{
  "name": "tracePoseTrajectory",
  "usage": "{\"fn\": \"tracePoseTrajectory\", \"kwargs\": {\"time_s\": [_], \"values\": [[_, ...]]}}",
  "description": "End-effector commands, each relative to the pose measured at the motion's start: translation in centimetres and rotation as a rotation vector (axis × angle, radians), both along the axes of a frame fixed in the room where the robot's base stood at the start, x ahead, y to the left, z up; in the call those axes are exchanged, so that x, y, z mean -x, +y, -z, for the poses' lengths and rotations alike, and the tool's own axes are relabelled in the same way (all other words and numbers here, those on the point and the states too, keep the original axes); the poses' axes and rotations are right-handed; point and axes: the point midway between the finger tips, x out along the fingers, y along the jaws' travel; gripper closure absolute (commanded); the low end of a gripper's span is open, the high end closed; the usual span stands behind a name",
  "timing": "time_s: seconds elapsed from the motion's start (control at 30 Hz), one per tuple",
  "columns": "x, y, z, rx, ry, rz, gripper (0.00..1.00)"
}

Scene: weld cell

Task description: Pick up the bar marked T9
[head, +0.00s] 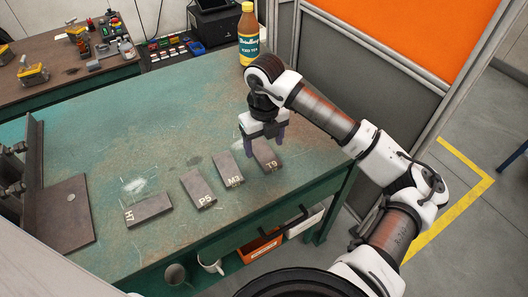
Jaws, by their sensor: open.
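The bar marked T9 (267,158) is a short dark brown-grey block with a white label. It lies flat on the green table near the front right edge, rightmost in a row of similar bars. My gripper (264,139) points down at the far end of the T9 bar, with its purple-grey fingers apart. One finger shows on each side of the bar's far end. I cannot tell whether the fingers touch it. The gripper hides part of the bar's far end.
The bars M3 (228,169), P5 (196,188) and H7 (149,210) lie to the left on the green table (120,115). An iced tea bottle (248,38) stands at the back edge. A grey panel (350,75) rises behind. A dark steel fixture (66,215) sits at left.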

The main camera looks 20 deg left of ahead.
Motion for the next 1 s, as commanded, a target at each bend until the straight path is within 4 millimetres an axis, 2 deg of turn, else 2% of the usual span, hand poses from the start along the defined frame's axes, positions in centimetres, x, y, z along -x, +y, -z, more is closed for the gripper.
{"fn": "tracePoseTrajectory", "kwargs": {"time_s": [0.2, 0.47, 1.0], "values": [[0.0, 0.0, 2.4, -0.001, 0.001, 0.001, 0.29], [0.0, 0.0, 2.7, 0.000, 0.000, 0.000, 0.29], [0.0, 0.0, 2.7, -0.001, -0.001, 0.001, 1.00]]}}
